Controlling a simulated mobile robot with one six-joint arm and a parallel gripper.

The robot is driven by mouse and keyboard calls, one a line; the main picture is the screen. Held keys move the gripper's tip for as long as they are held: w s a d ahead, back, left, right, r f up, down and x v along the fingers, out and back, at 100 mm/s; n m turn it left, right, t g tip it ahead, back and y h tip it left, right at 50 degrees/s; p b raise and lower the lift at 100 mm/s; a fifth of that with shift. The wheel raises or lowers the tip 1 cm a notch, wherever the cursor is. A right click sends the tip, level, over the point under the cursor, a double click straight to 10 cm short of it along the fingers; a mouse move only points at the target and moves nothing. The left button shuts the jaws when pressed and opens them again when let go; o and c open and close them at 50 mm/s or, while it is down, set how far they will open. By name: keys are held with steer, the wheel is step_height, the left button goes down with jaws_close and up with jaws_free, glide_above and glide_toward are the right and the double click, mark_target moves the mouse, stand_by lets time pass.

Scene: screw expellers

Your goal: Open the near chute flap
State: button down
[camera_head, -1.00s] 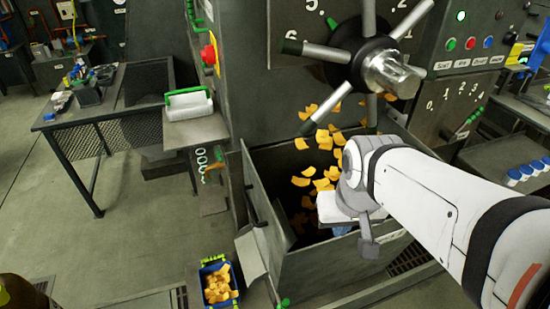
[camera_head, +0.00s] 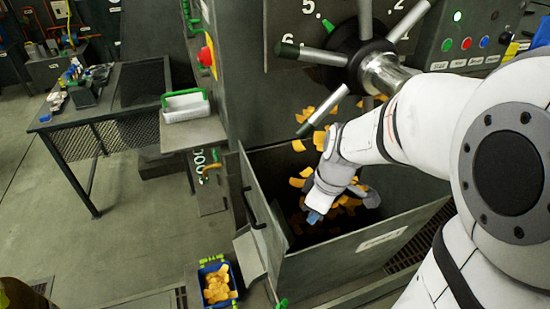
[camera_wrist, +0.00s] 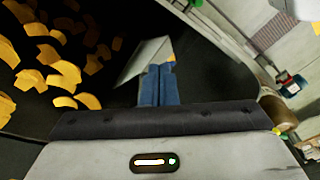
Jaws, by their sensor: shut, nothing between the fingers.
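A dark grey chute bin (camera_head: 335,262) holds and receives falling orange-yellow pieces (camera_head: 330,140). Its left side is an upright panel (camera_head: 247,172) with a black bar handle (camera_head: 256,208), which looks like the near chute flap; it appears closed. A pale sloping spout (camera_head: 248,256) sits outside below it. My gripper (camera_head: 314,216) reaches down over the bin's opening, right of the panel and apart from the handle. Its blue fingers (camera_wrist: 158,85) are together and empty. In the wrist view a pale angled plate (camera_wrist: 143,58) lies just beyond them; I cannot tell whether they touch.
A blue crate (camera_head: 218,283) of orange-yellow pieces stands on the floor below the spout. A spoked handwheel (camera_head: 362,58) juts out above the bin, close to my arm. A shelf with a white green-handled box (camera_head: 186,106) is at left. Open floor lies left.

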steer(key=w+a+f+n+g+y, duration=0.1)
steer(key=w+a+f+n+g, duration=0.15)
steer(key=w+f+n, duration=0.5)
steer(key=n+p, duration=0.1)
steer(key=n, duration=0.2)
glide_toward(286, 252)
steer(key=shift+t, duration=0.45)
steer(key=f, duration=0.1)
steer(key=s+a+f, duration=0.1)
steer(key=f, duration=0.1)
steer(key=a+f, duration=0.1)
steer(key=shift+s+a+f, duration=0.2)
steer(key=shift+s+f, duration=0.1)
steer(key=shift+s, duration=0.05)
